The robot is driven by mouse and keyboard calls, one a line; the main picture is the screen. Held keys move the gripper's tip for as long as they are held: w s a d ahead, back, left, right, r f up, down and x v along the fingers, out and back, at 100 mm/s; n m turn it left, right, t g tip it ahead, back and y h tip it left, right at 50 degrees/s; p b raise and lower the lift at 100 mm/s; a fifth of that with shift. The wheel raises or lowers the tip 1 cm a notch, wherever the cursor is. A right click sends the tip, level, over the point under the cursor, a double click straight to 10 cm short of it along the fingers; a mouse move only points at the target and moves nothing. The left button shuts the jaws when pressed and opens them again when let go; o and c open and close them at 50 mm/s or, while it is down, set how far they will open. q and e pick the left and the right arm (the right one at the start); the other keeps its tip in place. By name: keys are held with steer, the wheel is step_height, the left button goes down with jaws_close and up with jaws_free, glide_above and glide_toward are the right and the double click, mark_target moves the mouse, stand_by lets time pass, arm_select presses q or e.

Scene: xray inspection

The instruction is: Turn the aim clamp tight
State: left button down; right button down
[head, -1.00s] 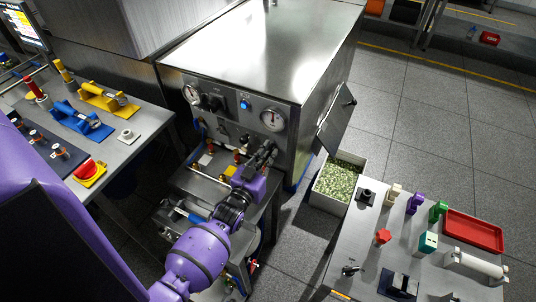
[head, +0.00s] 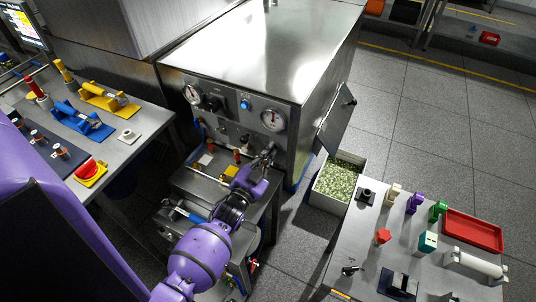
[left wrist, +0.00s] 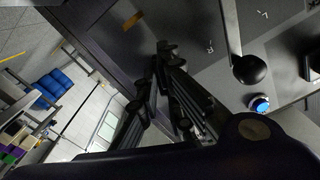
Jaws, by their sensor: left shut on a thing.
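My left gripper (head: 268,154) reaches up to the lower right of the steel cabinet's front, below the right round gauge. It is shut, and its two dark fingers also show close together in the left wrist view (left wrist: 166,62). What it grips is small and mostly hidden by the fingers; I take it to be the aim clamp, but its shape and how tight it is cannot be made out. In the left wrist view a lever with a black ball knob (left wrist: 249,69) stands beside the fingers, apart from them. My right gripper is not in view.
The steel cabinet (head: 262,45) carries two gauges (head: 272,118) and a blue button (head: 244,104). An open door flap (head: 335,123) juts out right of my gripper. A bin (head: 338,180) of green pieces stands below it. Tables with tools stand left and right.

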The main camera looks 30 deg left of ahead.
arm_select(q)
steer(key=m+b, duration=0.3)
steer(key=m, duration=1)
steer(key=shift+d+r, duration=0.1)
steer(key=shift+w+m, duration=0.1)
steer(key=shift+m, duration=0.2)
steer(key=c, duration=1.9)
jaws_free()
steer(key=s, duration=1.2)
steer(key=shift+d, duration=0.35)
